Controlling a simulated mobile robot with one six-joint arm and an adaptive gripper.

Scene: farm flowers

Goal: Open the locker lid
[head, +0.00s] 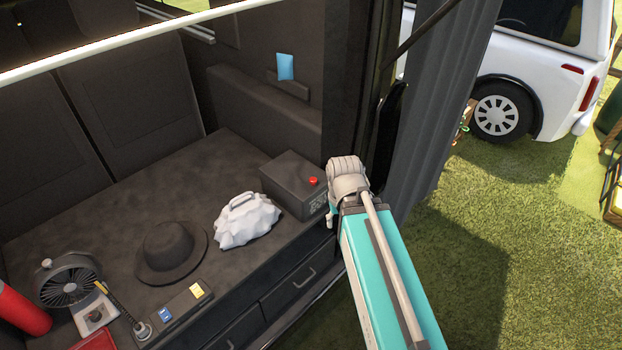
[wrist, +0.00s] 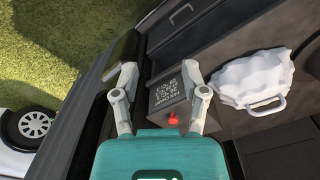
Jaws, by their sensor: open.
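The locker appears to be the dark grey box (head: 290,180) at the right end of the van's dark cargo surface. Its lid looks closed, with a red knob (head: 314,181) on top. In the wrist view the box (wrist: 165,98) has white lettering on one face, and the red knob (wrist: 172,119) shows near the gripper base. My gripper (wrist: 160,76) is open and empty; its fingers appear on either side of the box in that view, and I cannot tell if they touch it. In the head view my arm hides most of the gripper beside the box's right side.
A white bag (head: 246,219) lies left of the box, with a dark hat (head: 171,252) beyond it. A fan (head: 68,279) and small items stand at the left front. Drawers (head: 290,286) are below the surface. A grey curtain (head: 437,95) hangs at the right.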

